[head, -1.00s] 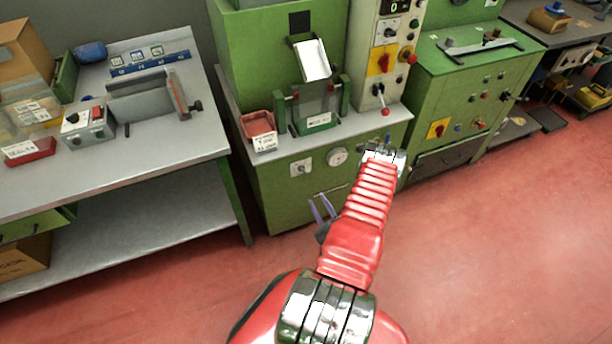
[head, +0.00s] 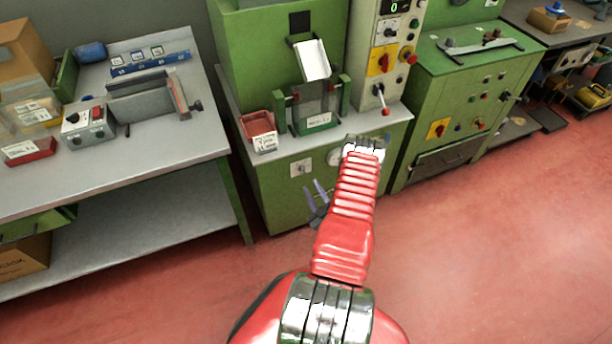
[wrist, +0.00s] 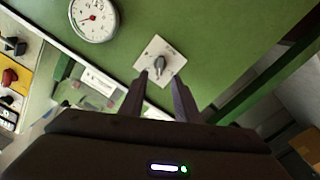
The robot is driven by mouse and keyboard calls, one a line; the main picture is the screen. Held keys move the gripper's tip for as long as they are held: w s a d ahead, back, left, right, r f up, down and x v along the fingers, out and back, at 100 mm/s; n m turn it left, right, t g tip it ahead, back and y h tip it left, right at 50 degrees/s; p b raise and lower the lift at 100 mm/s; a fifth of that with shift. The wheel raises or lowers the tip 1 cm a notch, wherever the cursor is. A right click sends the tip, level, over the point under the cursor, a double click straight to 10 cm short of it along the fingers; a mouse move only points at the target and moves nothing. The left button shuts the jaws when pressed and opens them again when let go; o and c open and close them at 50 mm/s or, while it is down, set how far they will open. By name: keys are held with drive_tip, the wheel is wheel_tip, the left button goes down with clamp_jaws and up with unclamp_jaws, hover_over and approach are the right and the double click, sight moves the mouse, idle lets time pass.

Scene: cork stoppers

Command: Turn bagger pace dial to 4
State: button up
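A dial with a grey knob on a square white plate (wrist: 158,60) is on the green machine front in the wrist view. The head view shows it too (head: 301,168). Its markings are too small to read, so I cannot tell its setting or its name. My gripper (wrist: 160,78) is open and empty, its two dark fingers apart and pointing towards the plate. The knob appears just beyond the fingertips, between them; I see no clear contact. In the head view my gripper (head: 312,186) is just below and right of the plate, partly behind my red arm.
A round white gauge (wrist: 94,18) is beside the dial plate. A red tray (head: 258,128) stands on the ledge above. A control column (head: 388,50) with another knob and a red-balled lever is to the right. A grey workbench (head: 160,165) stands at the left.

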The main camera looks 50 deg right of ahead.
sight(304, 173)
drive_tip(key=x, duration=0.7)
drive_tip(key=shift+w+d, duration=0.15)
drive_tip(key=shift+w, duration=0.15)
drive_tip(key=shift+c, duration=0.2)
